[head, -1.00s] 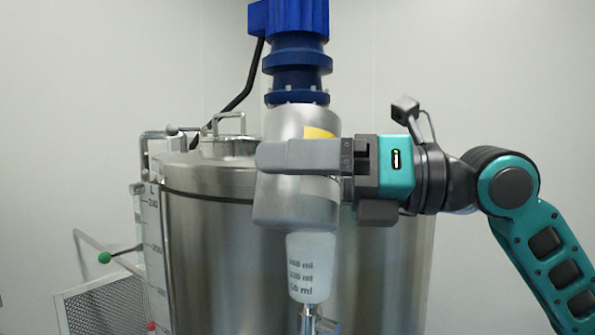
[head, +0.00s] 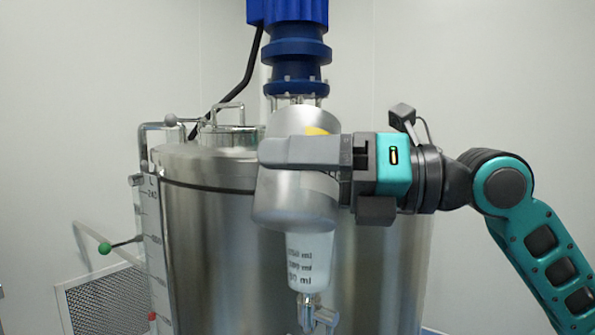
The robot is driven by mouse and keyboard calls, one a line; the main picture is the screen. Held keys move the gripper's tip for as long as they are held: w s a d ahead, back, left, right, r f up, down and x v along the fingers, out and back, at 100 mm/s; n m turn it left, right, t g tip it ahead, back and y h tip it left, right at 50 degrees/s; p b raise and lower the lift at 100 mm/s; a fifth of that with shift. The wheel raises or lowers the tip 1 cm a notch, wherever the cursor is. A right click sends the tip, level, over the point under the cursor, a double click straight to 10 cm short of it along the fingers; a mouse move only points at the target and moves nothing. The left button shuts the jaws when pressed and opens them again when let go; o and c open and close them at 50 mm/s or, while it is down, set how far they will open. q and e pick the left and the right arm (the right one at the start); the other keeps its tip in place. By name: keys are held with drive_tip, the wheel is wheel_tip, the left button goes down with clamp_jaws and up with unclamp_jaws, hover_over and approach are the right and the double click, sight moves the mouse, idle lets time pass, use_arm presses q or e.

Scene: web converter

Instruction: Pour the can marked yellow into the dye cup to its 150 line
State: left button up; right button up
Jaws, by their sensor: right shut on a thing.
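My right gripper (head: 310,155) is shut on a silver metal can (head: 295,205) with a yellow mark (head: 316,131) near its upper end. The can is tilted a little, and the gripper fingers cover its middle. The translucent dye cup (head: 309,262) shows directly below the can, with dark ml markings on its side. The can hides the cup's rim. I cannot see a stream or the level in the cup, nor tell whether can and cup touch. My left gripper is not in view.
A large steel tank (head: 205,235) fills the middle behind the can, with a blue motor (head: 297,45) above. A metal tap (head: 316,314) shows below the cup. A level scale (head: 150,240) and a green-knobbed lever (head: 105,248) are at the left.

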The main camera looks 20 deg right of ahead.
use_arm(q)
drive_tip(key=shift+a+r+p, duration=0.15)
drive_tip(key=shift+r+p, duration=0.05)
drive_tip(key=shift+p, duration=0.2)
use_arm(e)
drive_tip(key=shift+s+f+m, duration=0.1)
drive_tip(key=shift+f+m, duration=0.15)
drive_tip(key=shift+m, duration=0.35)
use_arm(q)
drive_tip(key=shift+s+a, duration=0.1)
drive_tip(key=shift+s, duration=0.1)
use_arm(e)
drive_tip(key=shift+f+m, duration=0.3)
drive_tip(key=shift+m, duration=0.2)
use_arm(q)
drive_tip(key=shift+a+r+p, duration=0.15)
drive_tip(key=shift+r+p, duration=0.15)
drive_tip(key=shift+p, duration=0.35)
use_arm(e)
drive_tip(key=shift+s+f+m, duration=0.1)
drive_tip(key=shift+f+m, duration=0.2)
drive_tip(key=shift+m, duration=0.2)
use_arm(q)
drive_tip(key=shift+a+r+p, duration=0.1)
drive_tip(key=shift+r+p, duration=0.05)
drive_tip(key=shift+p, duration=0.2)
use_arm(e)
drive_tip(key=shift+r+m, duration=0.1)
drive_tip(key=shift+m, duration=0.2)
